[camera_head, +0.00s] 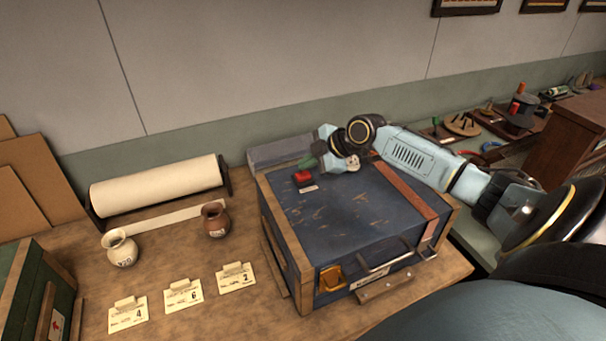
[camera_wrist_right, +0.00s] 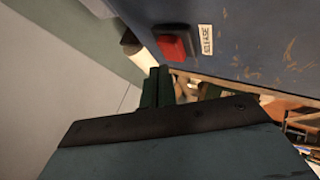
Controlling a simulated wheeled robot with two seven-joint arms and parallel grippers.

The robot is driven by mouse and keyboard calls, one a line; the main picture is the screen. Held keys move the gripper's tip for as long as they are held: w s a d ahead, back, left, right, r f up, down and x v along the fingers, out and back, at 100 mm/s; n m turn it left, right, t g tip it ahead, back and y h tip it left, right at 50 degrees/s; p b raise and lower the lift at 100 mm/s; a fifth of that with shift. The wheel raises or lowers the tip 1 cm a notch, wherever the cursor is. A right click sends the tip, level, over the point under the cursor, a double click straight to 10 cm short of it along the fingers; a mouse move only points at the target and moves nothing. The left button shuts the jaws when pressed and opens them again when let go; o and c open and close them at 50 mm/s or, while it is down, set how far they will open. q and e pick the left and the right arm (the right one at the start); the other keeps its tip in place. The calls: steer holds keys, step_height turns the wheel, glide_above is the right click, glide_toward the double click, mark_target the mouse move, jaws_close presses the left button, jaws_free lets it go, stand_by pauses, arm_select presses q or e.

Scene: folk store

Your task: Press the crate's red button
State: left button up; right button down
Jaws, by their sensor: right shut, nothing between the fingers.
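The crate (camera_head: 345,222) is a dark blue, scuffed box with wooden edges, standing closed on the bench. Its red button (camera_head: 303,175) sits on a dark base near the lid's back left corner. In the right wrist view the red button (camera_wrist_right: 173,47) is beside a white label (camera_wrist_right: 206,39) reading RELEASE. My right gripper (camera_head: 308,160) is shut and empty, its green fingertips just behind and above the button. In the right wrist view the fingertips (camera_wrist_right: 159,76) appear close to the button; I cannot tell whether they touch. My left gripper is not in view.
A green crate (camera_head: 22,290) is at the far left. The wall rises behind the bench.

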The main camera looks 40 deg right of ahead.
mark_target(307, 175)
stand_by(0.8)
steer(key=shift+f+b, duration=0.3)
steer(key=shift+f, duration=0.15)
steer(key=shift+f+b, duration=0.4)
steer(key=shift+f, duration=0.15)
stand_by(0.5)
steer(key=shift+r, duration=0.1)
steer(key=shift+r+p, duration=0.75)
steer(key=shift+r, duration=0.1)
step_height(307, 175, up, 5)
steer(key=p, duration=0.4)
steer(key=shift+r, duration=0.1)
